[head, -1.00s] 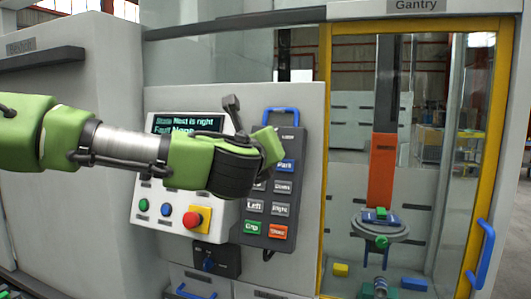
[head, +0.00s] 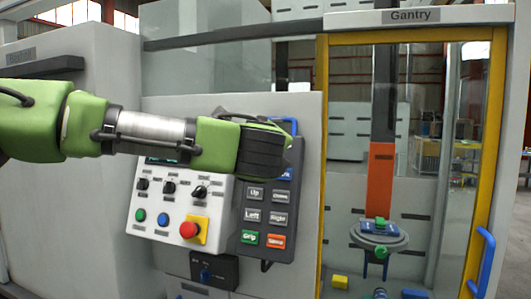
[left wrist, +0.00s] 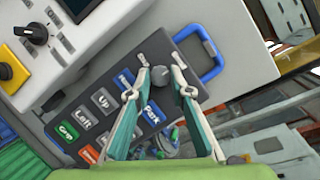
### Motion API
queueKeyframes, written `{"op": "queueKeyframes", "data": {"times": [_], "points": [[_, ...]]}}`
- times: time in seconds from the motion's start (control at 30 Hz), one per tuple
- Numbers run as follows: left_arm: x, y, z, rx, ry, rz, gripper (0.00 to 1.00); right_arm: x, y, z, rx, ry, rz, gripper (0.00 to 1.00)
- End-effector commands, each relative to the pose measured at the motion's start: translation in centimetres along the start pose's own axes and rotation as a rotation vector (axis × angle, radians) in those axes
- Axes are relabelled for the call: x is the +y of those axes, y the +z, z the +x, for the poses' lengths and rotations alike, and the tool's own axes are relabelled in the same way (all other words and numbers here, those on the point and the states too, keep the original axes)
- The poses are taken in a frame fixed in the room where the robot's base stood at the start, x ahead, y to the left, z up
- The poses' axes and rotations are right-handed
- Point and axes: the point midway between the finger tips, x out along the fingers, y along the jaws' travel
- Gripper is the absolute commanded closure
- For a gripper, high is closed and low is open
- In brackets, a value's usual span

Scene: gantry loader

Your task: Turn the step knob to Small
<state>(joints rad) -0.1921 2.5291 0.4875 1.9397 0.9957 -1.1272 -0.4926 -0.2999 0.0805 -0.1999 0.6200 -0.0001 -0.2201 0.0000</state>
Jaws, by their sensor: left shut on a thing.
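My left arm reaches in from the left in the head view, and its wrist covers the top of the grey hand pendant (head: 257,238). In the left wrist view my left gripper (left wrist: 161,69) is closed around a small dark round knob (left wrist: 160,78) at the top of the pendant, between the fingertips. I take this to be the step knob. Its label and pointer cannot be read. In the head view the knob and fingertips are hidden behind my wrist. My right gripper is not in view.
Pendant buttons such as Up (left wrist: 103,100) and Left (left wrist: 84,119) lie close to the fingers, beside a blue handle (left wrist: 207,54). The control panel (head: 163,225) carries several dark knobs and a red emergency button (head: 188,229). The yellow-framed gantry door (head: 323,150) stands to the right.

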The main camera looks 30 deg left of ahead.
Motion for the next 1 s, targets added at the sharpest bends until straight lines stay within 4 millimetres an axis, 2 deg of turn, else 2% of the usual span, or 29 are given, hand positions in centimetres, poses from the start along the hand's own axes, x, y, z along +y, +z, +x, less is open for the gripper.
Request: {"op": "queueKeyframes", "data": {"times": [0.3, 0.33, 0.37, 0.4, 0.77, 0.87, 1.0], "points": [[0.1, 0.0, 0.0, 0.001, 0.002, -0.002, 1.00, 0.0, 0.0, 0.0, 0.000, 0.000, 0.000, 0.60], [0.1, 0.0, 0.0, 0.001, 0.002, -0.002, 0.72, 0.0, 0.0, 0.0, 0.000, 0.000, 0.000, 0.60], [0.1, 0.0, 0.0, 0.001, 0.002, -0.002, 0.64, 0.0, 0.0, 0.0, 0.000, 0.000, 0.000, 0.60], [0.1, 0.0, 0.0, 0.001, 0.001, -0.002, 0.63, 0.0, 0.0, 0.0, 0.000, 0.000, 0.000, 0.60], [0.0, 0.0, -0.3, 0.000, -0.001, -0.001, 0.63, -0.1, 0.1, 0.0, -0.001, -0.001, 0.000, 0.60], [-0.2, 0.0, -1.4, 0.001, -0.004, -0.001, 0.63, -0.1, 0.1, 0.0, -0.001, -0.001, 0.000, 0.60], [-0.2, 0.1, -4.1, 0.000, -0.006, 0.001, 0.63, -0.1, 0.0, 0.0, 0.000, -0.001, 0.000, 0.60]]}}
